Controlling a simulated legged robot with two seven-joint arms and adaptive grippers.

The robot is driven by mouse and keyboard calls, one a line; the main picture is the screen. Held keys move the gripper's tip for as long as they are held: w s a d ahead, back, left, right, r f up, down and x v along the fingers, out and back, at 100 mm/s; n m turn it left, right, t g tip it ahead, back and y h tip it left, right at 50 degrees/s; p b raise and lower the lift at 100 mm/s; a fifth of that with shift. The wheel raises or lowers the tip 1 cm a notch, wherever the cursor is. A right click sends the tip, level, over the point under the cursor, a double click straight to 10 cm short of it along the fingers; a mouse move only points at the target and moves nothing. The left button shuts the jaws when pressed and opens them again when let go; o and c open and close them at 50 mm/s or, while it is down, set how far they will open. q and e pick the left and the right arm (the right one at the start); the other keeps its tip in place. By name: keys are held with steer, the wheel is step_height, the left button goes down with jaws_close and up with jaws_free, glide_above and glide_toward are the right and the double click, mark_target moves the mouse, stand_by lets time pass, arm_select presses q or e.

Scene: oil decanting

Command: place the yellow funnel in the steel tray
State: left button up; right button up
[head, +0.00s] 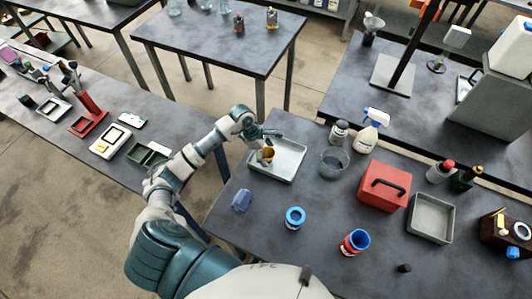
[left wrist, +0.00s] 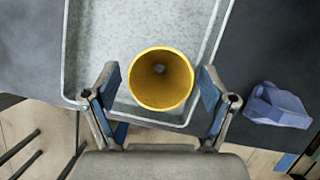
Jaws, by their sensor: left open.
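The yellow funnel (head: 267,154) is over the left part of the steel tray (head: 290,165), inside its outline. In the left wrist view the funnel (left wrist: 161,90) has its wide mouth toward the camera, and its small hole shows inside. It is near one rim of the tray (left wrist: 100,45). My left gripper (head: 269,146) is at the funnel; in the left wrist view its fingers (left wrist: 160,80) are spread on both sides, with gaps to the funnel. Whether the funnel's lower end touches the tray floor is hidden. My right gripper is not in view.
A blue-grey faceted object (head: 241,200) lies near the table's left edge. A clear beaker (head: 333,162) and a spray bottle (head: 370,135) stand right of the tray. A red toolbox (head: 383,186), a blue-topped container (head: 295,217) and a grey bin (head: 431,219) are further along.

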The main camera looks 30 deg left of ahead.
arm_select(q)
steer(key=b+v, duration=0.1)
steer(key=v, duration=1)
steer(key=shift+a+r, duration=0.25)
steer(key=shift+r, duration=0.05)
steer(key=shift+d, duration=0.15)
